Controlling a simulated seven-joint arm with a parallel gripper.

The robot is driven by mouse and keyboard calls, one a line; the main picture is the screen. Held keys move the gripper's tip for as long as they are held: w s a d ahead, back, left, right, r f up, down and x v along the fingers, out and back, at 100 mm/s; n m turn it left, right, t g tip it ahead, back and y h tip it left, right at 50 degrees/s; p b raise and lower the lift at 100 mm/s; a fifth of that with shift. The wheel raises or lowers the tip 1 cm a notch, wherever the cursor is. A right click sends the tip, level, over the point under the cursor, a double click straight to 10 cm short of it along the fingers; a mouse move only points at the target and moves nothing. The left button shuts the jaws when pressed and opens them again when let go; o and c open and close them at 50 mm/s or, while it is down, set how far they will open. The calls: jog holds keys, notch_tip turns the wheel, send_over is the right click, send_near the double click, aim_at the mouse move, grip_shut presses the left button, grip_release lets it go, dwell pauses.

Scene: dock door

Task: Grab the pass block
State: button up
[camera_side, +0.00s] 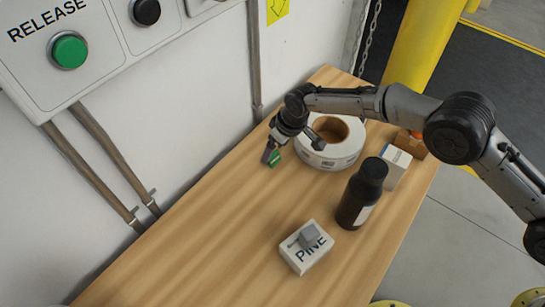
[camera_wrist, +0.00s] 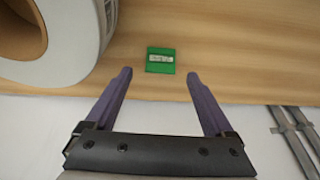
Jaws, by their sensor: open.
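A small green block (camera_wrist: 161,55) with a pale label, too small to read, lies on the wooden table. In the side view the green block (camera_side: 276,158) shows beside my gripper (camera_side: 268,156), partly hidden by it. In the wrist view my gripper (camera_wrist: 159,75) is open and empty. The block lies just beyond the fingertips, roughly centred between them, with a gap on both sides. I cannot tell the height of the fingertips above the table.
A white roll (camera_side: 331,157) stands close beside my gripper. The wall panel (camera_side: 80,88) is at left. The table's left middle is clear.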

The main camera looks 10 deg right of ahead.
aim_at(273, 157)
jog(key=shift+x, duration=1.3)
grip_shut()
